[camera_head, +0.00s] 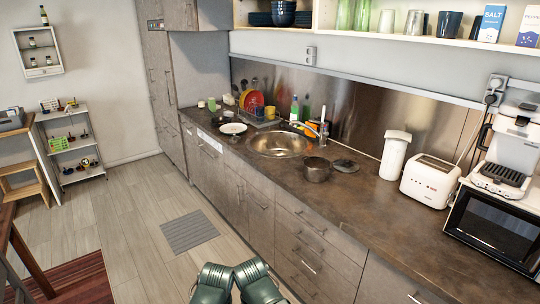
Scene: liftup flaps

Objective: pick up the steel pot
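The steel pot (317,171) stands upright on the dark countertop (370,218), just right of the sink, near the counter's front edge. It looks open at the top, but I cannot see what is inside. A dark round lid (346,166) lies flat on the counter to the right of the pot. Two green-grey parts of my arms show at the bottom middle of the view, well below and in front of the counter, apart from the pot. No gripper fingertips can be made out, and nothing is seen touching the pot.
A white canister (394,155), a toaster (430,181) and a microwave (493,228) stand to the right. The counter in front of the toaster is bare. Drawers (305,245) lie below.

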